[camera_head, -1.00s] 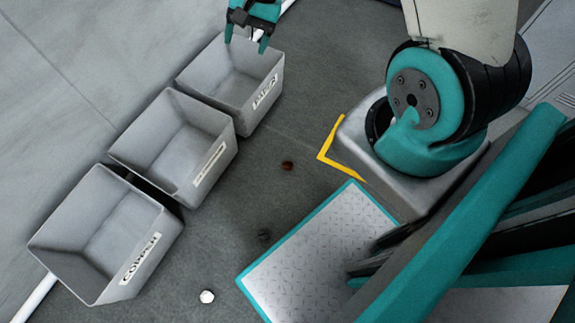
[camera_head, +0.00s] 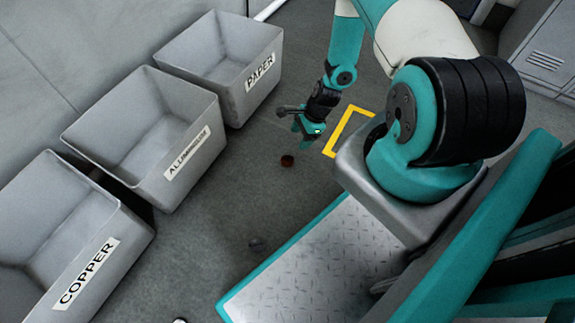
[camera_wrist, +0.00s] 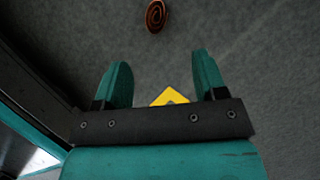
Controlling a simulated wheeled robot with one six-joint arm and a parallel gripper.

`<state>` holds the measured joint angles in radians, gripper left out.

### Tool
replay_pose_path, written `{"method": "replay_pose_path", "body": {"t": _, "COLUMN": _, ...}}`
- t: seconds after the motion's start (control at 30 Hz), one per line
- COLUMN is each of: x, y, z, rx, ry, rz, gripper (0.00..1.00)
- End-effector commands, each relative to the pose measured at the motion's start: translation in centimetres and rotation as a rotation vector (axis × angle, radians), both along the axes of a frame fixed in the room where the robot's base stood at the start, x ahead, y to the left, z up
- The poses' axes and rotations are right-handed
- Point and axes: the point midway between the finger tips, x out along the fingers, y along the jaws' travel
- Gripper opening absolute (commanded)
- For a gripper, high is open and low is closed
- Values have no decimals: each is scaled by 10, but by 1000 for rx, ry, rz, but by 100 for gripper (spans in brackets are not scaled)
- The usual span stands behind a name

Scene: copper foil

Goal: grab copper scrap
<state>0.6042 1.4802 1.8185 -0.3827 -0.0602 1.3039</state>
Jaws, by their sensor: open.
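The copper scrap (camera_head: 287,161) is a small round reddish-brown piece lying on the dark grey floor. It also shows in the wrist view as a coiled copper-coloured piece (camera_wrist: 157,16) near the top edge, beyond the fingertips. My gripper (camera_head: 306,133) is open and empty, close to the scrap in the head view, a little to its upper right. The bin labelled COPPER (camera_head: 88,272) stands at the lower left, with no contents visible in the part that shows.
Bins labelled ALUMINIUM (camera_head: 187,153) and PAPER (camera_head: 260,85) stand in line with the copper bin. A small dark piece (camera_head: 257,244) lies on the floor, and a white piece (camera_head: 180,321) shows at the bottom edge. A yellow corner marking (camera_head: 345,131) is on the floor beside my base.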

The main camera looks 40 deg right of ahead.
Motion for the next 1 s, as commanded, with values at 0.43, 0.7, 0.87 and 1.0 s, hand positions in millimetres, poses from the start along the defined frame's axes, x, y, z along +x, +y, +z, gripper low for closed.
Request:
{"method": "replay_pose_path", "body": {"t": 0.43, "x": 10, "y": 26, "z": -66, "rx": 0, "ry": -1, "rz": 3, "gripper": 65}}
{"method": "replay_pose_path", "body": {"t": 0.7, "x": 9, "y": 36, "z": -89, "rx": 0, "ry": 1, "rz": 4, "gripper": 65}}
{"method": "replay_pose_path", "body": {"t": 0.87, "x": 11, "y": 45, "z": -111, "rx": 0, "ry": -1, "rz": 4, "gripper": 65}}
{"method": "replay_pose_path", "body": {"t": 1.0, "x": 12, "y": 48, "z": -114, "rx": 0, "ry": 0, "rz": 2, "gripper": 65}}
